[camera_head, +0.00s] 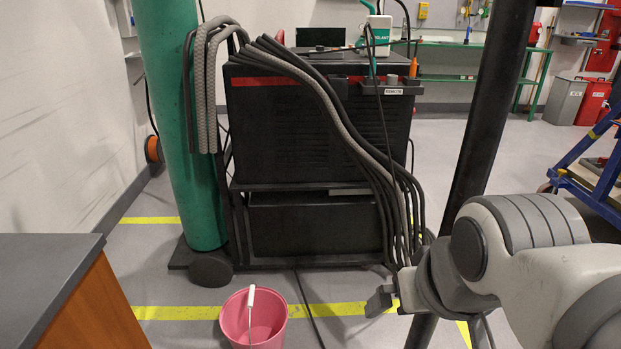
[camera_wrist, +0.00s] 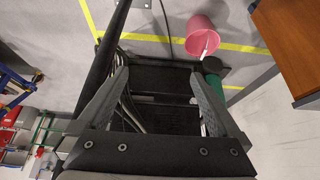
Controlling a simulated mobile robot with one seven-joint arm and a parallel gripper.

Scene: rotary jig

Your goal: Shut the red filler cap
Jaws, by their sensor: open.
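I cannot make out a red filler cap in either view. The large black machine cabinet (camera_head: 300,125) with a red stripe stands in the middle of the head view, grey and black hoses (camera_head: 345,125) draped over its front. My gripper (camera_wrist: 160,76) is open and empty in the wrist view, its two fingers wide apart with the dark cabinet (camera_wrist: 165,80) showing between and beyond them. In the head view my gripper (camera_head: 383,299) is low at the right of the cabinet, partly hidden by my own wrist.
A pink bucket (camera_head: 254,320) stands on the floor before the cabinet. A tall green cylinder (camera_head: 180,130) is at its left, a wooden-sided counter (camera_head: 85,305) at lower left. A dark post (camera_head: 485,120) rises at right. A white jug (camera_head: 379,36) stands on top of the cabinet.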

